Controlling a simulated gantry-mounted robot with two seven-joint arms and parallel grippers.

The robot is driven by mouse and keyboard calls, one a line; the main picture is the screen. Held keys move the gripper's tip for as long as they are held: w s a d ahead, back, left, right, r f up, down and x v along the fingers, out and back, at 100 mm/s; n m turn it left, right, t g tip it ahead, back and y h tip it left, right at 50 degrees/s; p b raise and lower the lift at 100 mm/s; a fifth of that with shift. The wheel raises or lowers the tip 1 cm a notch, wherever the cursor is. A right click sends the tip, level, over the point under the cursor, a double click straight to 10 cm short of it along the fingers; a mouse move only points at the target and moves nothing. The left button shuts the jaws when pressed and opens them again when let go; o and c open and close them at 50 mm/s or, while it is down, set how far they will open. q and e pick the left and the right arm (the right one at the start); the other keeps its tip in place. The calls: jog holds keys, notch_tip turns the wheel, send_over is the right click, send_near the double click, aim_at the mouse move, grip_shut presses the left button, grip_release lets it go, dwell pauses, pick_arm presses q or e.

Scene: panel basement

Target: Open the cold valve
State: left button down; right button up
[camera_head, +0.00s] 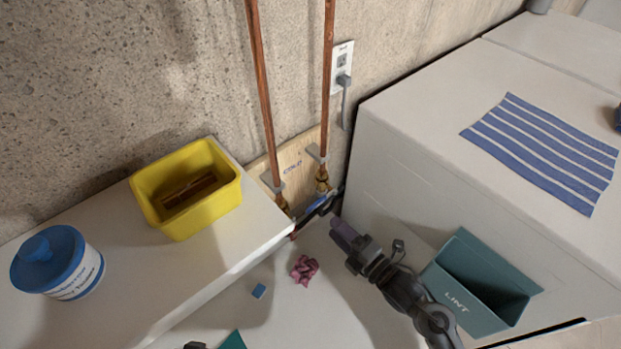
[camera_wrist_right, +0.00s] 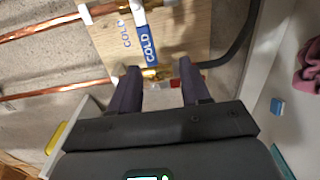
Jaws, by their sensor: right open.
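A wooden board (camera_wrist_right: 165,20) on the wall carries two copper pipes with brass valves. A blue piece marked COLD (camera_wrist_right: 147,44) shows in the right wrist view, beside a brass valve (camera_wrist_right: 154,73). In the head view a blue part (camera_head: 318,206) lies low between the pipes, partly hidden by dark shapes. My right gripper (camera_head: 343,234) is in the gap between the white units, a little in front of the valves. In its wrist view the open fingers (camera_wrist_right: 157,82) point at the brass valve, with nothing held. My left gripper is not clearly seen.
A yellow tub (camera_head: 212,212) and a blue-lidded container (camera_head: 78,272) stand on the left white top. A teal lint bin (camera_head: 455,298) hangs at the right unit's side. A pink cloth (camera_head: 304,269) and small blue block (camera_head: 259,291) lie below. A striped cloth (camera_head: 545,150) lies right.

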aim_at(317, 206)
jog(key=x, duration=0.3)
jog(key=r+p+x, duration=0.1)
jog(key=x, duration=0.2)
jog(key=r+p+x, duration=0.1)
jog(key=x, duration=0.2)
jog(key=shift+w, duration=0.1)
pick_arm(q)
jog(key=shift+s+r, duration=0.8)
jog(key=shift+r, duration=0.05)
pick_arm(e)
jog(key=shift+x, duration=0.9)
jog(key=shift+d+f, duration=0.1)
jog(key=shift+c, duration=0.3)
grip_shut()
